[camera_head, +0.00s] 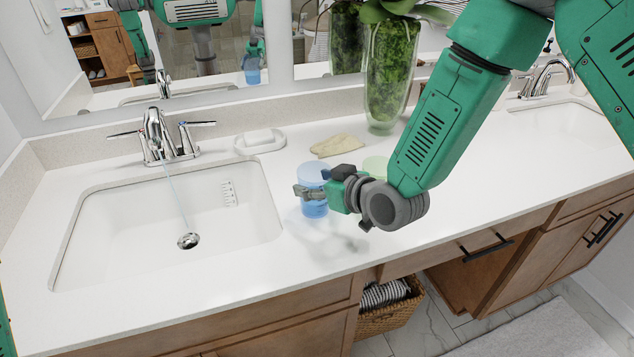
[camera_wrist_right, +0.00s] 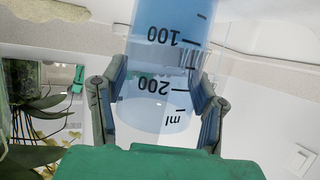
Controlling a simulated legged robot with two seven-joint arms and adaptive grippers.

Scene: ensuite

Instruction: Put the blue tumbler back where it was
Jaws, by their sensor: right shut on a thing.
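The blue tumbler (camera_head: 314,210) is upright over the counter, right of the left sink basin. It is clear blue. In the right wrist view the tumbler (camera_wrist_right: 165,65) shows black ml marks and stands between the two finger pads. My right gripper (camera_head: 312,190) is shut on the tumbler's side, with the arm coming from the upper right. The fingers hide part of the tumbler. I cannot tell whether its base touches the counter. My left gripper is not in view.
A pale green cup (camera_head: 375,165) is partly hidden behind my right gripper. The left sink (camera_head: 125,225) lies left. The front counter strip is clear.

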